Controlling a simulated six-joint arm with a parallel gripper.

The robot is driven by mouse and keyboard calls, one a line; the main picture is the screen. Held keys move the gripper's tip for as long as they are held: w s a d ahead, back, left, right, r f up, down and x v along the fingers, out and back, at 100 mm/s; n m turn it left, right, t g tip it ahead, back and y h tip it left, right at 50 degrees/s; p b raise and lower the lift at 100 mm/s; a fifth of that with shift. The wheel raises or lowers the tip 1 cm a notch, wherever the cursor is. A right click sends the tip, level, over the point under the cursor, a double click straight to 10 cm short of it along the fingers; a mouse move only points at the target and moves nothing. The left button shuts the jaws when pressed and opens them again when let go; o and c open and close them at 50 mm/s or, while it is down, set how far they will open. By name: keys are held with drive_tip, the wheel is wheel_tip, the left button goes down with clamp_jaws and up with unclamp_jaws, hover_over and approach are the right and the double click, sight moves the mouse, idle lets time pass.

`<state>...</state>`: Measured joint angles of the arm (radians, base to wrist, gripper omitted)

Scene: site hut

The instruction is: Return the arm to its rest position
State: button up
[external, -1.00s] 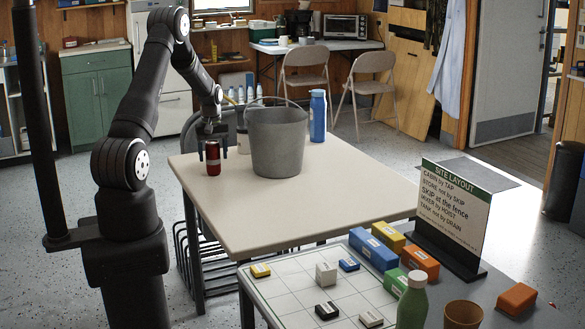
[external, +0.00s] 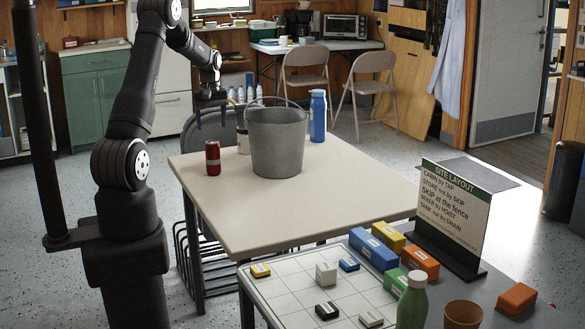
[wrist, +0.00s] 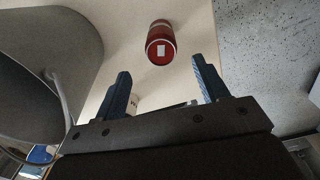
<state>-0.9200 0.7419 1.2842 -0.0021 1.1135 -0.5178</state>
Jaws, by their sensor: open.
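My gripper (external: 211,96) is raised above the back left of the beige table (external: 240,215), behind and above the red can. In the wrist view its two blue fingers (wrist: 162,88) are spread apart with nothing between them. The red can (external: 213,158) stands upright on the table near its left edge. It also shows in the wrist view (wrist: 160,46), beyond the fingertips and apart from them.
A grey bucket (external: 277,143) stands right of the can, with a blue bottle (external: 318,116) behind it and a pale container (external: 243,140) partly hidden. A gridded board (external: 310,290), colored blocks and a sign (external: 452,215) sit in front. The table's front is bare.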

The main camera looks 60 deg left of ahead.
sight(205, 140)
drive_tip(key=shift+f, duration=0.1)
wheel_tip(205, 140, down, 12)
drive_tip(key=shift+f, duration=0.15)
drive_tip(key=shift+r, duration=2.15)
